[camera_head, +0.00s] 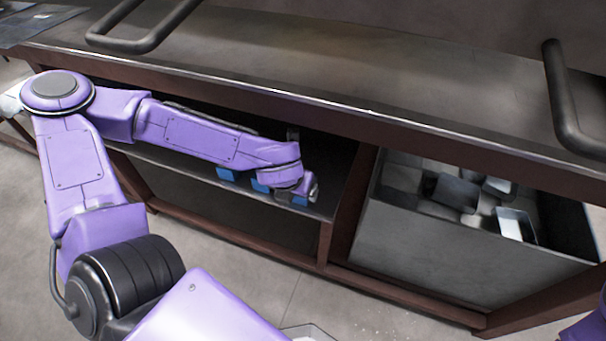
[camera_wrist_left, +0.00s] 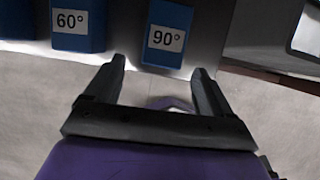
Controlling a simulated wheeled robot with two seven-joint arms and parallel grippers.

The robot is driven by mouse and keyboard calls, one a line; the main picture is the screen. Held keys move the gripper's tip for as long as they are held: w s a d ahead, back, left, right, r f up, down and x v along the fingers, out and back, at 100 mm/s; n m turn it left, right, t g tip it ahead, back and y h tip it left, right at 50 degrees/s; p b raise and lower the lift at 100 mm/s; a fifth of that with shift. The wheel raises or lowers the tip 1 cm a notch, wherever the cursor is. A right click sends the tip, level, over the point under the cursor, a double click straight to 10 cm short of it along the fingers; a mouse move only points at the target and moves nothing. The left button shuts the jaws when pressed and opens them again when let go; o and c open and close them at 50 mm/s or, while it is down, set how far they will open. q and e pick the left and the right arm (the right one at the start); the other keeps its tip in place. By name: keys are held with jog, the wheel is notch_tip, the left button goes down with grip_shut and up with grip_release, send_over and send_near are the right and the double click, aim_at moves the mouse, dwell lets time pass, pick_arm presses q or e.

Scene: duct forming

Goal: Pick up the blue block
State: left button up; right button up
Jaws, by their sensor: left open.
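Blue blocks lie on the shelf under the workbench. In the head view one blue block (camera_head: 227,174) is at the left, another (camera_head: 260,185) is in the middle, and a third (camera_head: 299,200) is partly hidden by my left gripper (camera_head: 308,188). In the left wrist view a blue block labelled 60° (camera_wrist_left: 77,38) is at the left and one labelled 90° (camera_wrist_left: 166,52) is nearer the middle. My left gripper (camera_wrist_left: 160,75) is open and empty. Its fingertips are either side of the near end of the 90° block in the picture, and I see no contact.
The shelf (camera_head: 180,163) is a tight space below the bench top (camera_head: 330,65). An upright frame post (camera_head: 346,215) stands just right of the blocks. A grey bin (camera_head: 420,245) holding several metal pieces is right of it. Black handles (camera_head: 140,42) stick out above.

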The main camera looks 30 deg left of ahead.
pick_arm(q)
jog(key=shift+w+f+b, duration=0.1)
jog(key=shift+f+b, duration=0.4)
jog(key=shift+b, duration=0.25)
jog(key=shift+w+r, duration=0.15)
jog(key=shift+r, duration=0.15)
jog(key=shift+w+a+r, duration=0.15)
jog(key=shift+w+r, duration=0.05)
jog(key=shift+w, duration=0.35)
jog(key=shift+w+a, duration=0.1)
jog(key=shift+w, duration=0.25)
jog(key=b+x, duration=0.1)
jog(key=x, duration=0.1)
jog(key=b+x, duration=0.1)
jog(key=x, duration=0.1)
jog(key=shift+w+f, duration=0.15)
jog(key=shift+w, duration=0.15)
jog(key=shift+w+a+f, duration=0.1)
jog(key=shift+w+f, duration=0.15)
jog(key=shift+f, duration=0.1)
pick_arm(e)
notch_tip(320, 180, down, 6)
jog(key=shift+r, duration=0.25)
pick_arm(q)
jog(key=shift+r, duration=0.1)
jog(key=shift+c, duration=0.3)
